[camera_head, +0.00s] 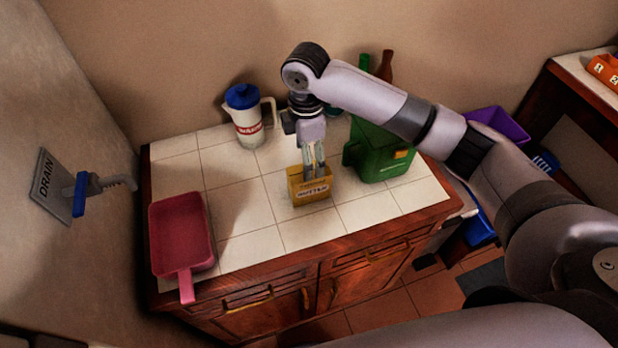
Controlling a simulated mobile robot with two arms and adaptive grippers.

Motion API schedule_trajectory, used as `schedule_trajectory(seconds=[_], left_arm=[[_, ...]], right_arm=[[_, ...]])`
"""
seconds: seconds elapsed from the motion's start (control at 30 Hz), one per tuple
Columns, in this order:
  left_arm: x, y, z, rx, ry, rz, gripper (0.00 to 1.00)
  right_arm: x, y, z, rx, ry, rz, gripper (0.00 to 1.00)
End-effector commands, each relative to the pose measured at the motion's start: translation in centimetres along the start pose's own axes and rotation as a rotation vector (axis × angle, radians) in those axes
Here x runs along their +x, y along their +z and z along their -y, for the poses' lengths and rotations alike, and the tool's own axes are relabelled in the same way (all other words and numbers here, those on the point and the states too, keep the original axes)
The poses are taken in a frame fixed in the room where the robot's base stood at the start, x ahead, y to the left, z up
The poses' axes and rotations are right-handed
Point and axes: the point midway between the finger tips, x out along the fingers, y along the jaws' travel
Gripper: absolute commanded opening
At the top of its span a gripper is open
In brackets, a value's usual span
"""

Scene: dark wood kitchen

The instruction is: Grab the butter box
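The butter box (312,194), small and yellow-brown with a lettered label, stands on the white tiled counter (240,200) near its middle. My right arm comes in from the right, and my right gripper (314,174) points down at the box. Its fingers reach the top of the box and overlap it in this view. I cannot tell whether they close on the box or only hang over it. My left gripper is not in view.
A green container (380,155) stands close right of the box, with bottles (385,66) behind. A white pitcher with a blue lid (246,122) is behind left. The counter's front middle is clear.

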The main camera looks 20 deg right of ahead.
Motion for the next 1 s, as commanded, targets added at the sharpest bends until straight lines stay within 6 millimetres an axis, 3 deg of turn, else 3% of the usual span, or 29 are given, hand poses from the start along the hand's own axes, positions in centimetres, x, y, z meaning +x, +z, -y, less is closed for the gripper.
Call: schedule_trajectory(seconds=[0.13, 0.33, 0.7, 1.0], left_arm=[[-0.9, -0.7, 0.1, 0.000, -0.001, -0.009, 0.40], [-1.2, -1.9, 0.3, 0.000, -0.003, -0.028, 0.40], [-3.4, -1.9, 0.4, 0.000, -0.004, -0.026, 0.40], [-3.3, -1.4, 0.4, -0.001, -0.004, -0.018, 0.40]], right_arm=[[2.5, 0.0, 0.1, 0.000, -0.002, 0.000, 0.69], [4.0, 0.0, 0.0, 0.000, 0.001, 0.000, 0.69], [8.6, 0.3, 0.8, 0.000, 0.000, 0.000, 0.69], [9.3, 0.3, 0.7, -0.001, 0.003, -0.001, 0.69]])
